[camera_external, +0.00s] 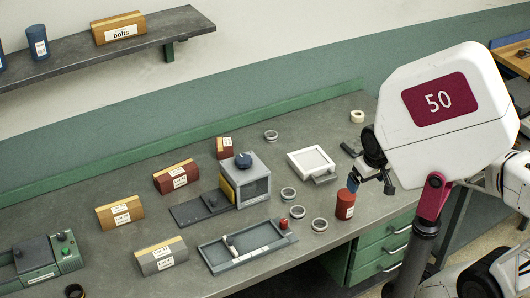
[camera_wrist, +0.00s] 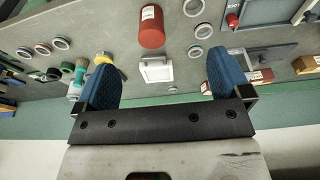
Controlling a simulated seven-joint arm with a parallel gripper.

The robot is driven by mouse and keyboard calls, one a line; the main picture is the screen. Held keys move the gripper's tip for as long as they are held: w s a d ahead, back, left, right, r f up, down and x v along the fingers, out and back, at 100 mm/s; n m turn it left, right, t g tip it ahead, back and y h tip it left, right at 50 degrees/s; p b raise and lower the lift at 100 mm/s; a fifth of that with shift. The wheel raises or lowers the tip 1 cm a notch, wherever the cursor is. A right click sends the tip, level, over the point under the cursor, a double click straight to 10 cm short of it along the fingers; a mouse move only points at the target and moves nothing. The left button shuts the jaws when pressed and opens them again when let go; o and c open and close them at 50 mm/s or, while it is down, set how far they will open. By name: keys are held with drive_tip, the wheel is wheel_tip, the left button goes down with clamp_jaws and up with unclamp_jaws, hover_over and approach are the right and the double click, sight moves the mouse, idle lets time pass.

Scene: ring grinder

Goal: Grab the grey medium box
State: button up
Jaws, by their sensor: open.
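The grey medium box (camera_external: 163,256) lies on the workbench at the front left in the external view, with a yellowish top edge and a white label on its front. In the wrist view I cannot make it out with certainty. My gripper (camera_external: 356,181) is at the right end of the bench, far to the right of the grey box, close to a red can (camera_external: 345,204). In the wrist view my gripper (camera_wrist: 161,68) shows two blue fingers spread wide apart with nothing between them.
An orange box (camera_external: 120,212) and dark red boxes (camera_external: 177,177) stand behind the grey box. A grey tray (camera_external: 247,246) lies to its right. The grinder (camera_external: 246,181), a white scale (camera_external: 311,161) and several rings stand between it and my gripper. A green device (camera_external: 40,257) is at left.

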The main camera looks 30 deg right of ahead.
drive_tip(key=m+g+y, duration=0.3)
drive_tip(key=m+y, duration=1.1)
drive_tip(key=m, duration=0.4)
approach(177, 246)
drive_tip(key=shift+w+a+f, duration=0.25)
drive_tip(key=shift+a+f, duration=0.2)
drive_tip(key=shift+a, duration=0.05)
drive_tip(key=shift+w+a+f, duration=0.25)
drive_tip(key=shift+a+f, duration=0.2)
drive_tip(key=shift+a, duration=0.1)
drive_tip(key=shift+x, duration=1.2)
drive_tip(key=shift+x, duration=2.55)
drive_tip(key=shift+f, duration=0.15)
